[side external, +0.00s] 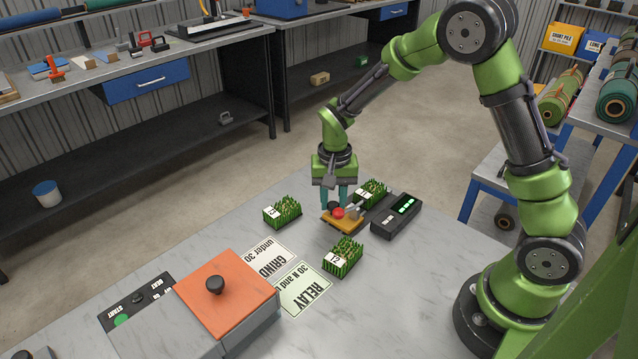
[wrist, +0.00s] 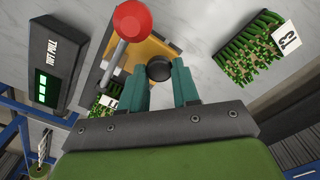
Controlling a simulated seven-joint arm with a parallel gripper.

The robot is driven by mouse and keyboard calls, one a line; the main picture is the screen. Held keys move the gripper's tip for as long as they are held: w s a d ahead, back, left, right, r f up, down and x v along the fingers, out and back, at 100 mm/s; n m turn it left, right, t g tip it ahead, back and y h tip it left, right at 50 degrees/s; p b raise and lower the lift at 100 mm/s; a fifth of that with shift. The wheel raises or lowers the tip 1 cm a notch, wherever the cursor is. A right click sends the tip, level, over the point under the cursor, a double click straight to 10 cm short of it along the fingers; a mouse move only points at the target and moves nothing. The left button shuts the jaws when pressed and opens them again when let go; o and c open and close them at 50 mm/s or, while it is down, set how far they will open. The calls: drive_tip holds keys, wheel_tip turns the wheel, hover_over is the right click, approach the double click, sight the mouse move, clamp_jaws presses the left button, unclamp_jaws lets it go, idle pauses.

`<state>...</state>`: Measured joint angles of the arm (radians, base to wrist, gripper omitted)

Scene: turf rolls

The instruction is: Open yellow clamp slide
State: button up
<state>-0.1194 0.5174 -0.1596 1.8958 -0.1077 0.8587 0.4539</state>
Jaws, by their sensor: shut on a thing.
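The yellow clamp slide (side external: 345,227) lies on the marble table among the turf blocks. It carries a red ball knob on a pale lever and a black knob. In the wrist view its yellow plate (wrist: 152,50) shows behind the red knob (wrist: 132,20). The black knob (wrist: 159,68) stands between my teal fingers. My gripper (side external: 335,203) points down over the slide and is shut on the black knob. A turf block (wrist: 106,101) lies by the slide, partly hidden by my gripper in the wrist view. How far the slide is open is unclear.
Turf blocks (side external: 283,211) and (side external: 343,257) stand left of and in front of the slide. A black meter (side external: 397,215) with a green display stands right. RELAY (side external: 303,289) and GRIND (side external: 266,258) cards and an orange-lidded box (side external: 226,292) lie towards the front left.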

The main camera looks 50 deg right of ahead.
sight(334, 202)
clamp_jaws()
drive_tip(key=shift+d, duration=0.3)
drive_tip(key=o, duration=0.9)
unclamp_jaws()
drive_tip(key=shift+o, duration=0.2)
drive_tip(key=shift+r, duration=0.1)
wheel_tip(334, 202, up, 17)
